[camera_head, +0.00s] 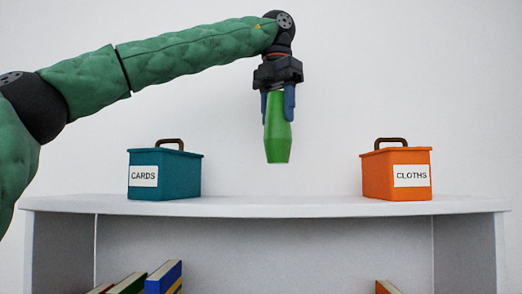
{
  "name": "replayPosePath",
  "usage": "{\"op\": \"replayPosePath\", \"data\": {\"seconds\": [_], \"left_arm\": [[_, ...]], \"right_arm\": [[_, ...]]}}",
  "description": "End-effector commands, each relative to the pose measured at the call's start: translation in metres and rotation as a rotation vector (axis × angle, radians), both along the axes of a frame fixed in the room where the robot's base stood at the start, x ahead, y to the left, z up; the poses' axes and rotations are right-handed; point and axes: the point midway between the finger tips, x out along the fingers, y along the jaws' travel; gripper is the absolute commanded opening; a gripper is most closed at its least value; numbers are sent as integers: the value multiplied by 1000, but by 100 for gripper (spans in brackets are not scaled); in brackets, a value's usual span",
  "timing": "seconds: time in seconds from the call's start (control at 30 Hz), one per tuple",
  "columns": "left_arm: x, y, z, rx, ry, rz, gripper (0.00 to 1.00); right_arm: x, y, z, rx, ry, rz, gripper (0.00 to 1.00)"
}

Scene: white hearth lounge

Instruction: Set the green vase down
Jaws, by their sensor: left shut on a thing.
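The green vase (277,143) hangs upright in the head view, between the two blue fingers of my left gripper (278,104). My left gripper points straight down and is shut on the upper part of the vase. The vase's base is in the air, a little above the white shelf top (270,207) and apart from it. My left arm comes in from the left, above the shelf. My right gripper is not in view.
A teal box labelled CARDS (165,174) stands on the shelf top at left. An orange box labelled CLOTHS (397,174) stands at right. The top between them is clear. Several books (163,277) show in the compartment below.

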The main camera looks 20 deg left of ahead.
Motion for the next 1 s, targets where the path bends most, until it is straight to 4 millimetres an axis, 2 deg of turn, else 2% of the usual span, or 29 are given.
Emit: {"op": "replayPosePath", "data": {"seconds": [0.17, 0.37, 0.67, 0.8, 1.0], "left_arm": [[18, 28, -18, -2, 3, -1, 19], [29, 45, -31, 0, -1, -1, 19], [31, 48, -51, 1, 2, -3, 19], [31, 48, -61, 2, -1, 0, 19], [31, 48, -74, 0, -1, 0, 19]], "right_arm": [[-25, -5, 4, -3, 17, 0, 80], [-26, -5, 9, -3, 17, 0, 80], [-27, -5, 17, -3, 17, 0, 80], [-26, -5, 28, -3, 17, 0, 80], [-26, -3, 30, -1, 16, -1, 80]]}}
